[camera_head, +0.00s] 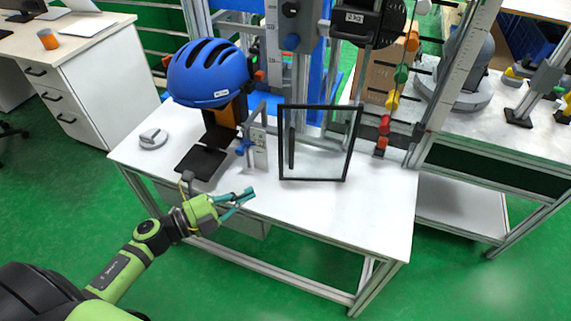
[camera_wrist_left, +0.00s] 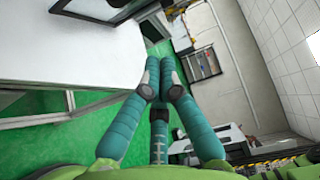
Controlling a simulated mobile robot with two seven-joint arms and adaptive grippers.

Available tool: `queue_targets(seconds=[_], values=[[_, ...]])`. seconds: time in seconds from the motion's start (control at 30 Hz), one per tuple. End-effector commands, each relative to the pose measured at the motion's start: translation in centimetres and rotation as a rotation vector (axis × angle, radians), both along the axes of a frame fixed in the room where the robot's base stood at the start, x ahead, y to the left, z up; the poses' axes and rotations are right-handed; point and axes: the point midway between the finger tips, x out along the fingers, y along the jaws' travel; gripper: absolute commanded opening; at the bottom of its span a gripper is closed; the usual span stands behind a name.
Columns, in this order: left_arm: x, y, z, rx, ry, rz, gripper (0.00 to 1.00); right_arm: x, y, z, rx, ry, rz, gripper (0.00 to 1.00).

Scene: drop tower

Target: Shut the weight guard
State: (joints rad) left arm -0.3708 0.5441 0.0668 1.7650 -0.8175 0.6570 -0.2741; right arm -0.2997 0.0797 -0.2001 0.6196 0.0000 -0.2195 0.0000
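The weight guard (camera_head: 346,176) appears to be the black-framed clear panel standing upright over the white table, in front of the drop tower. A dark vertical handle (camera_head: 291,148) shows near its left side. I cannot tell from the view how its hinge is set. My left gripper (camera_head: 248,194) is in front of the table's front edge, to the lower left of the panel and apart from it. In the left wrist view its teal fingers (camera_wrist_left: 160,82) converge with their tips close together, with nothing seen between them. My right gripper is in no view.
A blue helmet (camera_head: 209,72) is mounted above black plates (camera_head: 201,162) on the left. A small grey device (camera_head: 153,138) lies on the white table (camera_head: 255,205). A clamp with a blue knob (camera_head: 244,146) stands left of the panel. The table's front right is clear.

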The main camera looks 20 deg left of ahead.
Motion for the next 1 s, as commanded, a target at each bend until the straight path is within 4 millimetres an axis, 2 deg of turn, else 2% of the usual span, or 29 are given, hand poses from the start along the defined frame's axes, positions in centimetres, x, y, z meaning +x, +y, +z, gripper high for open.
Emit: queue_targets(seconds=[0.17,0.5,0.7,1.0], values=[[2.0,-1.6,0.4,-0.004,-0.005,0.0,0.0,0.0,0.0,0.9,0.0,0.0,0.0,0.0],[7.8,-6.2,0.4,-0.008,-0.002,0.003,0.0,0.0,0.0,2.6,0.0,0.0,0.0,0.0],[10.4,-5.8,0.1,-0.005,0.002,0.005,0.0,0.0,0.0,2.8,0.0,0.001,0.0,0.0],[11.6,-5.7,-0.1,-0.005,0.002,0.003,0.0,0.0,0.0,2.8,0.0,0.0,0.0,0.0]])
